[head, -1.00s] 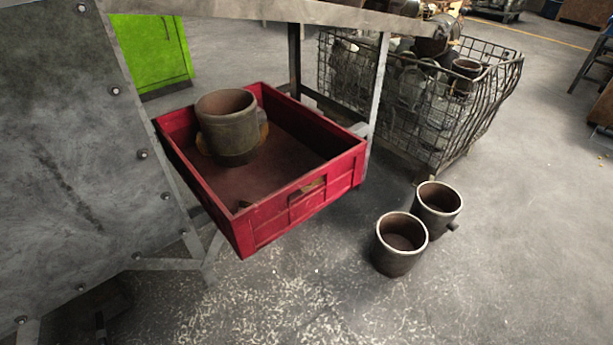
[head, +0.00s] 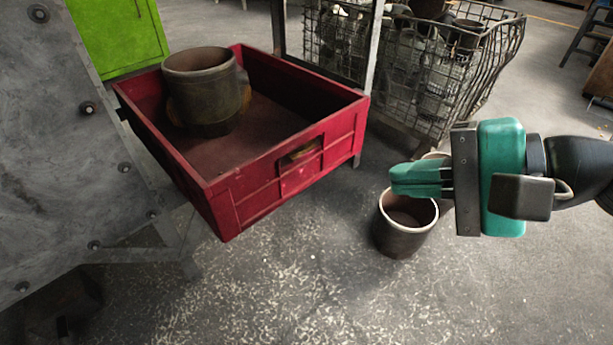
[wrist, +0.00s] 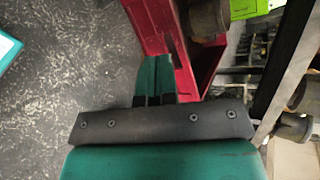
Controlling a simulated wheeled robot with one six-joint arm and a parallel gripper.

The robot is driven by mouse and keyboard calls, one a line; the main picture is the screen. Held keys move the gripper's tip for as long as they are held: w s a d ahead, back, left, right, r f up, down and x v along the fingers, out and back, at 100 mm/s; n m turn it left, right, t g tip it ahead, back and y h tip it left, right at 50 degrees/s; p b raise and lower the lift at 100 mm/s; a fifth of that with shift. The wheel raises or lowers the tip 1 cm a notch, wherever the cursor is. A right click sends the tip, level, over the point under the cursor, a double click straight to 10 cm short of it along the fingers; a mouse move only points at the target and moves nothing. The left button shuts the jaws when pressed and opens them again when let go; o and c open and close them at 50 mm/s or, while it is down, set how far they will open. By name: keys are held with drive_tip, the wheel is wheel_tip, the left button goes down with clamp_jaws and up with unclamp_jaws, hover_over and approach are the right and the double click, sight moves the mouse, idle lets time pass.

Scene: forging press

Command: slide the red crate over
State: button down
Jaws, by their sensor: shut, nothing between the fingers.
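The red crate (head: 281,177) rests in a grey metal frame, with its front wall and a slot-like handle opening facing me. A dark cylindrical metal part (head: 207,92) stands inside it at the back left. My gripper (head: 393,179) is at the right of the head view, its green fingers together and empty, pointing left toward the crate. A gap shows between the fingertips and the crate's right front corner in the head view. In the wrist view the fingers (wrist: 154,75) appear beside the red crate wall (wrist: 184,75); I cannot tell whether they touch.
A dark pot with a pale rim (head: 404,232) stands on the floor below my gripper; a second one behind it is mostly hidden. A wire basket (head: 455,85) of metal parts stands behind. A grey metal panel (head: 70,170) borders the crate at left. The front floor is clear.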

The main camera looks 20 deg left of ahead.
drive_tip(key=w+a+f+m+t+y+b, duration=0.3)
drive_tip(key=w+a+f+m+b, duration=0.15)
drive_tip(key=f+m, duration=0.35)
drive_tip(key=m+t+p, duration=0.4)
drive_tip(key=m+p, duration=0.2)
drive_tip(key=m, duration=0.4)
approach(299, 137)
drive_tip(key=a, duration=0.1)
drive_tip(key=x, duration=0.5)
drive_tip(key=shift+w+a+b, duration=0.1)
drive_tip(key=shift+w+b, duration=0.2)
drive_tip(key=shift+b, duration=0.05)
drive_tip(key=shift+w+a, duration=0.25)
drive_tip(key=shift+a, duration=0.3)
drive_tip(key=shift+r, duration=0.1)
